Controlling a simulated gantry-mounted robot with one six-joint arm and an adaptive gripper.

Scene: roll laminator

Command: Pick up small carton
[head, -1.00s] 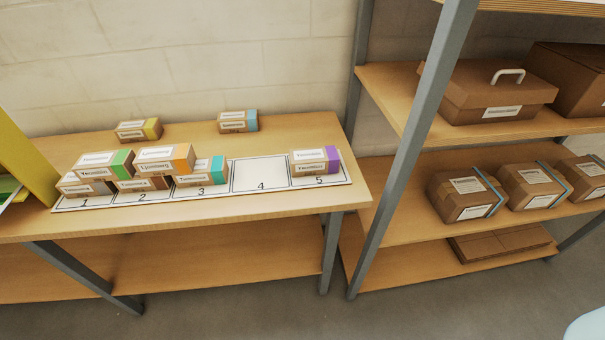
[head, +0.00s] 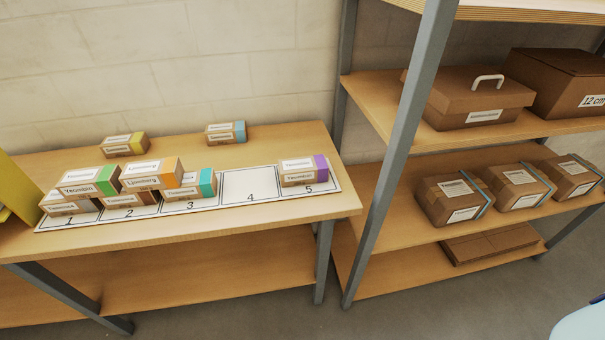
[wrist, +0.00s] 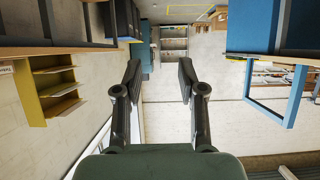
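Several small cartons with white labels and coloured ends are on the wooden table in the head view. A purple-ended carton (head: 304,170) sits on square 5 of the white numbered mat (head: 250,186). A teal-ended carton (head: 190,184) is on square 3. An orange-ended carton (head: 152,174) and a green-ended carton (head: 90,181) rest on top of brown-ended cartons at squares 2 and 1. A yellow-ended carton (head: 125,144) and a blue-ended carton (head: 226,132) stand behind the mat. My gripper (wrist: 158,68) is open and empty in the wrist view, away from these cartons.
Square 4 is bare. A shelf rack with a grey post (head: 400,150) stands right of the table. It holds a handled box (head: 478,98) above and strapped cartons (head: 455,198) below. A yellow object (head: 22,192) is at the table's left end.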

